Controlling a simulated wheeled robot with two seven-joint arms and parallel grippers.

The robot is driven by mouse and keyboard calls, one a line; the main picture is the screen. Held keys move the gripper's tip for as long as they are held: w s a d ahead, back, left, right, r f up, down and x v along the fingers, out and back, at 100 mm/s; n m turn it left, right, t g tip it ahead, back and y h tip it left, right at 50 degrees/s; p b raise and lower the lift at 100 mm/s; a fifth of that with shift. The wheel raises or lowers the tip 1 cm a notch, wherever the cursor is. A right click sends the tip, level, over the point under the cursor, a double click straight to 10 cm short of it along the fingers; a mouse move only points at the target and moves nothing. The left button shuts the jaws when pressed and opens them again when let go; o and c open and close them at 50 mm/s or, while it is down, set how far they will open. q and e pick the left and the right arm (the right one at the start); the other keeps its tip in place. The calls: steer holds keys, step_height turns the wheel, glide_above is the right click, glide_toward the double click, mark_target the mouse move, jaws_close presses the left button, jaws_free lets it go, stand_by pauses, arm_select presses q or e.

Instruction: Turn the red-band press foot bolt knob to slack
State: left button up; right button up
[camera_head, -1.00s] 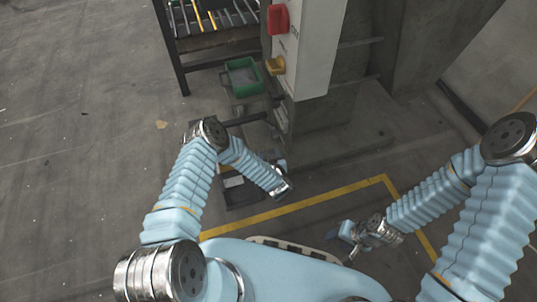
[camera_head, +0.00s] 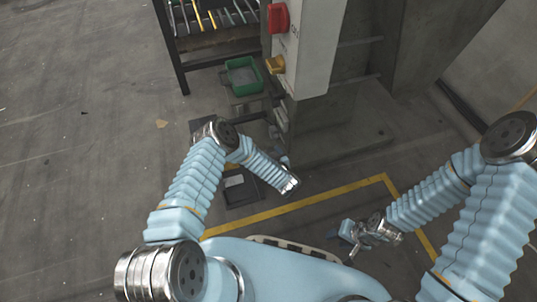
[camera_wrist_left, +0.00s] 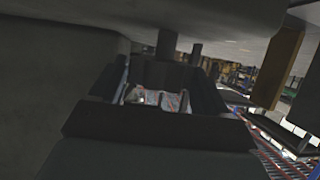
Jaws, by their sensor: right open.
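I cannot make out the red-band press foot bolt knob or a red band in either view. My left arm reaches toward the foot of a grey press column (camera_head: 345,140) in the head view. My left gripper is mostly hidden by its own wrist there. The left wrist view is dark, with black blocks on either side and a dark upright post (camera_wrist_left: 166,42) above them; I cannot tell whether these are fingers or press parts. My right gripper (camera_head: 346,242) is open and empty, low over the floor, apart from the press.
A dark tray (camera_head: 238,190) lies near a yellow floor line (camera_head: 320,199).

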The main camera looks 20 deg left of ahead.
arm_select(q)
steer(key=p+v, duration=0.3)
steer(key=v, duration=1.1)
